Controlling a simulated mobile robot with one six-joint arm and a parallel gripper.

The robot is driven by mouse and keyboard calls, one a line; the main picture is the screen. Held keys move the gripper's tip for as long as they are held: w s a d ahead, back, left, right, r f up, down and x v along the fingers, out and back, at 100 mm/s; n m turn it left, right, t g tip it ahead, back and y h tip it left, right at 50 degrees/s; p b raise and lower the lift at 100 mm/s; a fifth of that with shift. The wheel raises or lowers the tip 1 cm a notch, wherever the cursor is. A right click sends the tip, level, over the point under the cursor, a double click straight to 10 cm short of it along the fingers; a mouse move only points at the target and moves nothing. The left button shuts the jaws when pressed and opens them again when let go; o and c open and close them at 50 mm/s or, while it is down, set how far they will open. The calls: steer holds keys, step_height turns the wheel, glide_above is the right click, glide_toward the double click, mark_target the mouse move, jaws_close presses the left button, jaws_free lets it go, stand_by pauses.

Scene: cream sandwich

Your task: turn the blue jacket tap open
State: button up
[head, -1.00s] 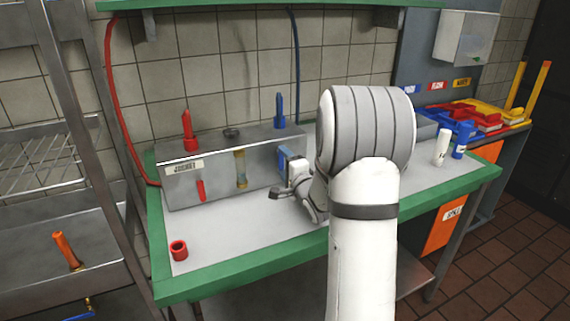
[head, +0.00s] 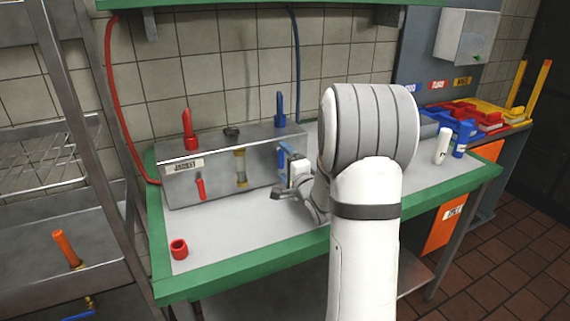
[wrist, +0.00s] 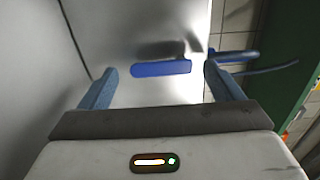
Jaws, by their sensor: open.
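The steel jacket box (head: 225,172) stands on the bench against the tiled wall, with a "JACKET" label at its upper left. In the wrist view the blue jacket tap handle (wrist: 160,68) lies crosswise against the box face, between my two blue-grey fingers. My gripper (head: 284,165) is open at the right end of the box front. The handle shows between the fingertips with gaps on both sides; whether a finger touches it I cannot tell. In the head view the wrist hides much of this spot. A red tap handle (head: 201,188) hangs on the box's left front.
Red (head: 189,132) and blue (head: 280,110) hose fittings stand on top of the box. A red cap (head: 179,249) lies on the front left of the bench (head: 225,238). White and blue bottles (head: 442,147) stand at right. The front middle of the bench is clear.

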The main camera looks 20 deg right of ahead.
steer(key=s, duration=0.7)
steer(key=shift+s+d, duration=0.1)
steer(key=shift+d, duration=0.05)
steer(key=s+a+r+n+g+p, duration=0.2)
steer(key=s+a+n+g, duration=0.3)
steer(key=s, duration=0.4)
steer(key=s+a+r+n+g+p, duration=0.2)
steer(key=s+a+n+g+p, duration=0.1)
steer(key=s+a+n+g, duration=0.2)
steer(key=s+a+r+n+g+p, duration=0.2)
steer(key=s+a+n+g, duration=0.3)
steer(key=s, duration=0.7)
steer(key=n+p, duration=0.1)
steer(key=n, duration=0.1)
steer(key=shift+s+a+r+n+h, duration=0.25)
steer(key=shift+s+a+n+h, duration=0.05)
steer(key=shift+n, duration=0.1)
